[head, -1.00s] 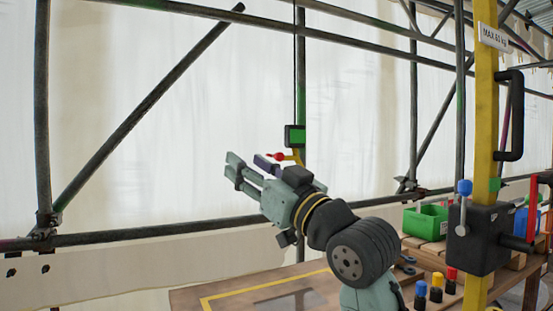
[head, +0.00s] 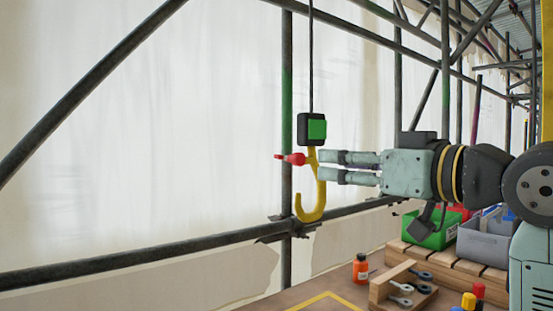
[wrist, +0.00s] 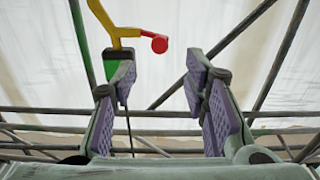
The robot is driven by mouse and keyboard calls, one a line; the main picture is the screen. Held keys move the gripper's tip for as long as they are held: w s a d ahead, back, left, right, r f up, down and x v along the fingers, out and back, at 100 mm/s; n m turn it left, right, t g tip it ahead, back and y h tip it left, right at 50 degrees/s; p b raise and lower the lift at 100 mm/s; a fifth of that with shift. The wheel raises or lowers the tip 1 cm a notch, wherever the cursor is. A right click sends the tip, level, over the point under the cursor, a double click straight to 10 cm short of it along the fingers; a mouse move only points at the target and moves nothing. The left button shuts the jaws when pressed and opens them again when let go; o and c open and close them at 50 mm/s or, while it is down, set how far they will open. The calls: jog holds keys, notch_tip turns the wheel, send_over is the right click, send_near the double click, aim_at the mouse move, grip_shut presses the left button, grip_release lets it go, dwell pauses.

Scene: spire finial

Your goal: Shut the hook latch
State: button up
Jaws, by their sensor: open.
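The yellow hook (head: 320,200) hangs below a black block with a green face (head: 317,129) on a thin cable. Its red latch (head: 291,158) sticks out to the left, nearly level, with a gap between it and the hook's tip. My gripper (head: 321,165) is open, just right of the hook's shank, its fingers pointing left. Whether the fingertips touch the hook is unclear. In the wrist view, the hook (wrist: 105,20) is at upper left. The latch's red round end (wrist: 159,44) shows beyond the gap between my fingers (wrist: 160,75), with nothing between the pads.
Dark scaffold tubes (head: 130,262) run behind the hook, before a pale sheet. Below stands a workbench with an orange bottle (head: 360,268), a wooden tool holder (head: 390,285) and a green bin (head: 432,232). The space left of the hook is clear.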

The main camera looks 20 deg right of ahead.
aim_at(302, 159)
jog(key=p+x, duration=0.3)
jog(key=x, duration=0.8)
grip_shut()
dwell(0.4)
